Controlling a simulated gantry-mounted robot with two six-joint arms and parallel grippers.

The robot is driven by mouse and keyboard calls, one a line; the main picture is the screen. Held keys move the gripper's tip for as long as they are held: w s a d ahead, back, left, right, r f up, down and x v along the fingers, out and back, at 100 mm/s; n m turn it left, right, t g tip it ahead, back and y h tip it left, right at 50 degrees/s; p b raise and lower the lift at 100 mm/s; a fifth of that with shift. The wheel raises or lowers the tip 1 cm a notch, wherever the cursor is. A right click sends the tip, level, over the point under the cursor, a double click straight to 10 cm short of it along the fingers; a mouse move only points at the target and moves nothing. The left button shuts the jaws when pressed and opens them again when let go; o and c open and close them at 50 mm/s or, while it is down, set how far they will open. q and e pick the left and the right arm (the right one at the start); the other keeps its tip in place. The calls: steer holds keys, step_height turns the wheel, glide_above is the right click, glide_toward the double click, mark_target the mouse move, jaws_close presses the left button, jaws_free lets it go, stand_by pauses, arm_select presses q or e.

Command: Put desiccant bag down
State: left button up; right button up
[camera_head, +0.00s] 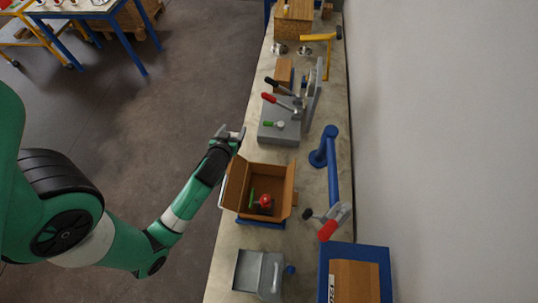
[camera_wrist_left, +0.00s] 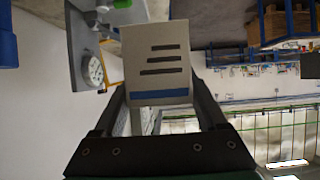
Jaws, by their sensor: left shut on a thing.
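The desiccant bag (camera_wrist_left: 158,55) is a pale packet with dark printed lines and a blue band at its lower edge in the left wrist view. My left gripper (camera_wrist_left: 158,100) is shut on it, with the bag standing out past the fingers. In the head view my left gripper (camera_head: 234,134) is at the bench's left edge, above and left of an open cardboard box. The bag is too small there to make out clearly. My right gripper is in neither view.
The open cardboard box (camera_head: 237,188) holds a red-topped item (camera_head: 265,202) and a green piece (camera_head: 252,197). A grey block with a red-handled clamp (camera_head: 278,132) stands above it. A grey metal box (camera_head: 248,270) is below. A blue stand (camera_head: 331,160) stands right.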

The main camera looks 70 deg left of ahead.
arm_select(q)
steer(key=w+d+f+b, duration=0.3)
steer(key=w+d+f, duration=0.3)
steer(key=w+f, duration=0.4)
step_height(320, 180, down, 2)
steer(key=shift+w+f+b, duration=0.1)
steer(key=shift+w+b, duration=0.25)
steer(key=shift+f+b, duration=0.55)
steer(key=shift+b, duration=0.2)
steer(key=shift+f, duration=0.1)
